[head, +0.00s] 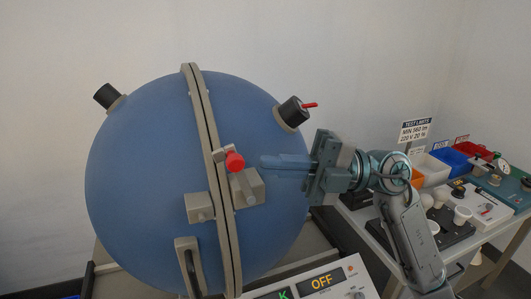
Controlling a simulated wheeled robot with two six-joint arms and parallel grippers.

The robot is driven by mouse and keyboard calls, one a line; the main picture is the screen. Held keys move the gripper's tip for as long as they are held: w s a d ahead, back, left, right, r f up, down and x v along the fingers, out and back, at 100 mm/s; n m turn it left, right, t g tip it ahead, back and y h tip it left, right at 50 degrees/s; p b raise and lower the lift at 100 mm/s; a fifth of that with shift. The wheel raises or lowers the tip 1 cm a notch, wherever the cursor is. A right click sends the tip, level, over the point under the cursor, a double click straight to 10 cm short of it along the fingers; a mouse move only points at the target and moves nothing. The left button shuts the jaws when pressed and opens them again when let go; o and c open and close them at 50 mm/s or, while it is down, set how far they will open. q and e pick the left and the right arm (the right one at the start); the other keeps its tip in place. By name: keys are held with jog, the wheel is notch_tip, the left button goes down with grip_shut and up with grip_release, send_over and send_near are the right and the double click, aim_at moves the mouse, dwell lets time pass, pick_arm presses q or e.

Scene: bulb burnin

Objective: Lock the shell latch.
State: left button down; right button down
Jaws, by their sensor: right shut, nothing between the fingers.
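The blue spherical shell (140,180) fills the middle of the head view. Its two halves meet at a beige flange (197,110), and the halves appear to lie together along the seam. The shell latch (247,188) sits across the flange on the front, with a red knob (235,161) at its upper part and a beige block (199,207) on the left half. My right gripper (264,162) is shut and empty, its fingers pointing left, just right of the red knob. A small gap shows between fingertips and knob. My left gripper is out of view.
A black port with a red lever (293,111) sticks out above my right gripper. A control panel reading OFF (321,282) is below. A table with coloured bins (450,158) and white cups stands at right.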

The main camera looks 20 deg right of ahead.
jog(key=shift+p+x, duration=0.45)
jog(key=shift+x, duration=0.6)
